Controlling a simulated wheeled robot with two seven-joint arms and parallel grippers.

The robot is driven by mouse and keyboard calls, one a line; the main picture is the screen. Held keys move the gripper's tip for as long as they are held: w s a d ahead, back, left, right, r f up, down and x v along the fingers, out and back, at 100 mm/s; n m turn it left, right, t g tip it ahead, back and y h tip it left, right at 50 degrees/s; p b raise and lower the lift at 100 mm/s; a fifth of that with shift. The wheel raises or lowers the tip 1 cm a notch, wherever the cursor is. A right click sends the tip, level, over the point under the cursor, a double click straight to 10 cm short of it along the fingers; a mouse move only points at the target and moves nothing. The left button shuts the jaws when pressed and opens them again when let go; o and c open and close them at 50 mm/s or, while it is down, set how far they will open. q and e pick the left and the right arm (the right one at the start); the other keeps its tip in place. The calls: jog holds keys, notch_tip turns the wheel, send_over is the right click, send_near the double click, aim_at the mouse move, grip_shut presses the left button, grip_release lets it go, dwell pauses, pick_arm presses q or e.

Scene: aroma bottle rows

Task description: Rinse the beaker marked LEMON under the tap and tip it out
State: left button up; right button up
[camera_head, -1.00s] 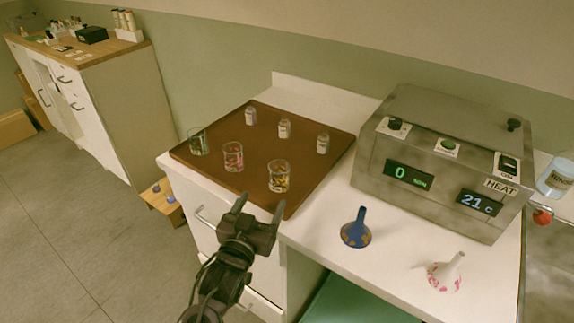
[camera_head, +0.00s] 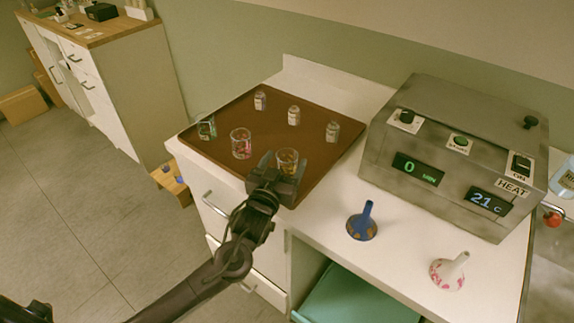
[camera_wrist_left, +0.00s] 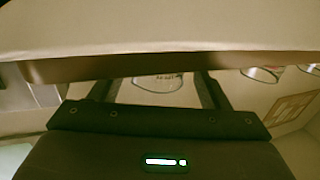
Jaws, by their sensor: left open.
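A clear beaker with yellow markings (camera_head: 288,154) stands upright at the near right of the brown tray (camera_head: 225,170); its lettering is too small to read. My left gripper (camera_head: 284,162) is open at its near side, a finger showing to each side of the beaker. In the left wrist view the open fingers (camera_wrist_left: 160,92) frame part of a beaker (camera_wrist_left: 160,83) with faint lettering; contact cannot be told. A beaker with pink markings (camera_head: 241,144) and one with green markings (camera_head: 206,128) stand to the left on the tray. My right gripper is out of view.
Several small capped bottles (camera_head: 294,115) stand along the tray's back. A grey heater box (camera_head: 450,165) is at the right, with a blue flask (camera_head: 362,224) and a white pink-patterned flask (camera_head: 449,270) before it. A red knob (camera_head: 553,217) shows at the right edge.

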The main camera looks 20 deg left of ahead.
pick_arm(q)
jog(key=c, duration=1.1)
jog(key=shift+o, duration=0.2)
jog(key=shift+r, duration=0.1)
